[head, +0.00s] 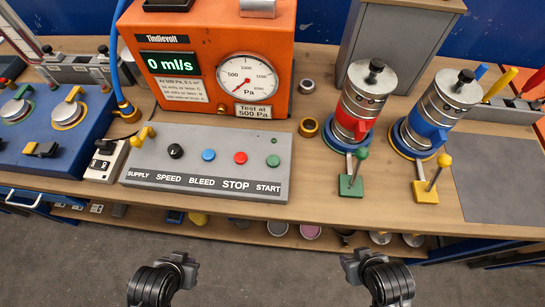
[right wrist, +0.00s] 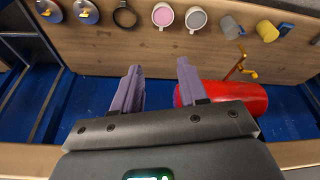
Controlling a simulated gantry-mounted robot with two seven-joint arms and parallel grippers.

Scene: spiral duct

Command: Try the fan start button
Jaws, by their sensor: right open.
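The green START button (head: 272,160) is at the right end of the sloped grey control panel (head: 205,182) on the bench. To its left are the red STOP button (head: 240,158), blue BLEED button (head: 208,155), black SPEED knob (head: 176,151) and yellow SUPPLY lever (head: 143,137). My left gripper (head: 180,260) is in front of the bench, below and left of the panel, apart from it; its fingers look parted and empty. My right gripper (head: 363,260) is in front of the bench, right of the panel. It is open and empty in the right wrist view (right wrist: 159,68).
An orange tester (head: 205,40) reading 0 ml/s, its gauge needle near zero, stands behind the panel. Red-banded (head: 355,118) and blue-banded (head: 432,125) cylinders stand to the right. A lower shelf (right wrist: 110,45) holds round parts. A red cylinder (right wrist: 225,97) lies below.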

